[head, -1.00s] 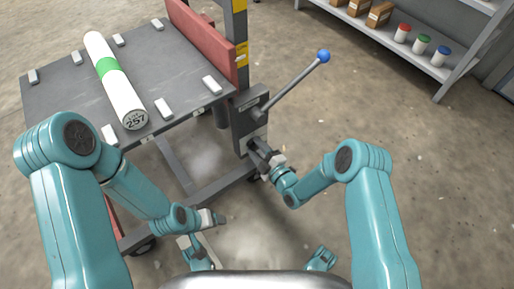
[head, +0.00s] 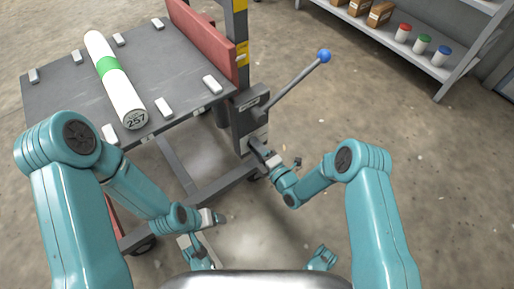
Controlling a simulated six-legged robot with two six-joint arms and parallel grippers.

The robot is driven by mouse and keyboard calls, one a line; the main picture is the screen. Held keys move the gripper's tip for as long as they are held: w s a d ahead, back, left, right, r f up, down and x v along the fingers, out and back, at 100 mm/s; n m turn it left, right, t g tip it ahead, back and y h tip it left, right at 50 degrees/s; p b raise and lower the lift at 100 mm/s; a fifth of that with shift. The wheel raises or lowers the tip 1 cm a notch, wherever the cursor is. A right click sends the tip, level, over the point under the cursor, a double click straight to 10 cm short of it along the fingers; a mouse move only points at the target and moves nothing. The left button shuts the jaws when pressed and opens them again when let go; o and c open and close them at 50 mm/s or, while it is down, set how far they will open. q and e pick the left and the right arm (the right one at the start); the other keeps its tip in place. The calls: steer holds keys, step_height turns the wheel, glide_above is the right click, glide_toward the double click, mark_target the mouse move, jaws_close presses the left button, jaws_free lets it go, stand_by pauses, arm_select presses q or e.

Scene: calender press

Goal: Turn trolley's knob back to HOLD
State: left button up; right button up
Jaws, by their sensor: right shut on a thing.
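The trolley (head: 60,97) stands at the left with its grey tilted deck. A grey control box (head: 243,122) is on its near right post, with a pale label plate (head: 258,136) low on it. My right gripper (head: 258,150) is at the lower part of this box, shut on the knob. The gripper hides the knob, and I cannot read its setting or the HOLD mark. My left gripper (head: 217,218) hangs empty below the deck, apart from the trolley's knob; its jaw opening is too small to tell.
A lever with a blue ball (head: 323,56) sticks out right above my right gripper. A white roll with a green band (head: 108,67) lies on the deck between pale blocks. A shelf (head: 420,58) with boxes and jars stands back right. The floor at right is clear.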

steer(key=shift+w+r, duration=0.1)
steer(key=o, duration=1.1)
